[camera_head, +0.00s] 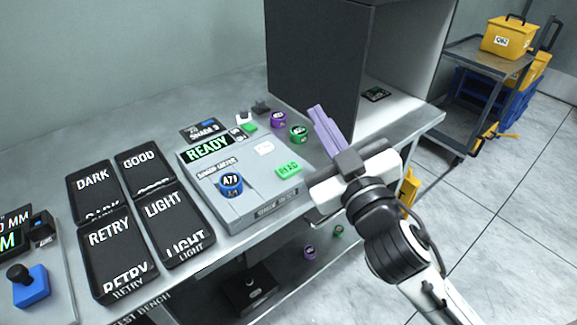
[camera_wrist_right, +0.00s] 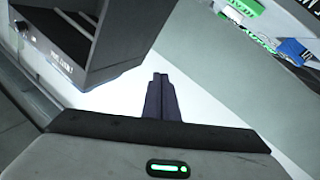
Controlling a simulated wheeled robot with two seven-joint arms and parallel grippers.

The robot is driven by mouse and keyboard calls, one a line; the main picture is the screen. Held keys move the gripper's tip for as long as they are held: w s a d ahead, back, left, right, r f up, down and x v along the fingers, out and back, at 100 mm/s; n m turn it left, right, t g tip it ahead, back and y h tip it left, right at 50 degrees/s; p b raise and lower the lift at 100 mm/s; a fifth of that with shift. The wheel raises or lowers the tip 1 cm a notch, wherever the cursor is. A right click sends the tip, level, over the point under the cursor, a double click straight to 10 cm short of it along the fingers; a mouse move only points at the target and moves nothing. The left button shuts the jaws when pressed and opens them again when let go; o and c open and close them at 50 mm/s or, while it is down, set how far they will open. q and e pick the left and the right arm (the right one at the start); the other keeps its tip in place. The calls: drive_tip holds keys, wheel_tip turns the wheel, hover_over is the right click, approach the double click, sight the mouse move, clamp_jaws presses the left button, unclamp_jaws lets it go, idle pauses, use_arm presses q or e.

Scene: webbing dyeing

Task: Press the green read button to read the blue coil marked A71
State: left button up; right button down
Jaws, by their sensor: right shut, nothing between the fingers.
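The blue coil (camera_head: 230,183) lies on the left front of the grey reader (camera_head: 240,213). Its label begins with A7; the last character is hard to read. The green READ button (camera_head: 289,169) is at the right front of the reader, uncovered. The reader's display (camera_head: 207,148) says READY. My right gripper (camera_head: 316,108) is shut and empty, raised to the right of the button and apart from it. Its closed fingers also show in the right wrist view (camera_wrist_right: 160,78). My left gripper is not in view.
Black trays marked DARK (camera_head: 92,178), GOOD (camera_head: 145,161), RETRY (camera_head: 111,242) and LIGHT (camera_head: 168,210) lie left of the reader. A purple coil (camera_head: 278,119) and green coil (camera_head: 298,134) lie behind it. A tall dark cabinet (camera_head: 318,75) stands at the back right.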

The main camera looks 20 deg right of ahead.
drive_tip(key=s+a+r+n+t+y, duration=0.1)
drive_tip(key=a+r+n+t+y, duration=0.15)
drive_tip(key=r+y, duration=0.2)
drive_tip(key=a+r+n+t+y, duration=0.1)
drive_tip(key=a+r+n+y, duration=0.25)
drive_tip(key=r, duration=0.25)
drive_tip(key=s+a+r+n+g+y, duration=0.1)
drive_tip(key=s+a+n+g+y, duration=0.2)
drive_tip(key=a+n+g+y, duration=0.55)
drive_tip(key=s+a+r+n+g+y, duration=0.2)
drive_tip(key=s+a+n+g+y, duration=0.3)
drive_tip(key=n, duration=0.7)
drive_tip(key=w+d+f+n+g+h, duration=0.2)
drive_tip(key=w+f+n+g+h, duration=0.3)
drive_tip(key=f+h, duration=0.6)
drive_tip(key=w+d+f+m+t+h, duration=0.1)
drive_tip(key=w+d+m+t+h, duration=0.1)
drive_tip(key=d, duration=0.5)
drive_tip(key=w+d+f+m+t+h, duration=0.1)
drive_tip(key=w+d+f+m+h, duration=0.1)
drive_tip(key=w+d+h, duration=0.2)
drive_tip(key=w+d, duration=0.2)
drive_tip(key=d, duration=0.1)
drive_tip(key=shift+t+h, duration=0.35)
drive_tip(key=shift+t, duration=0.05)
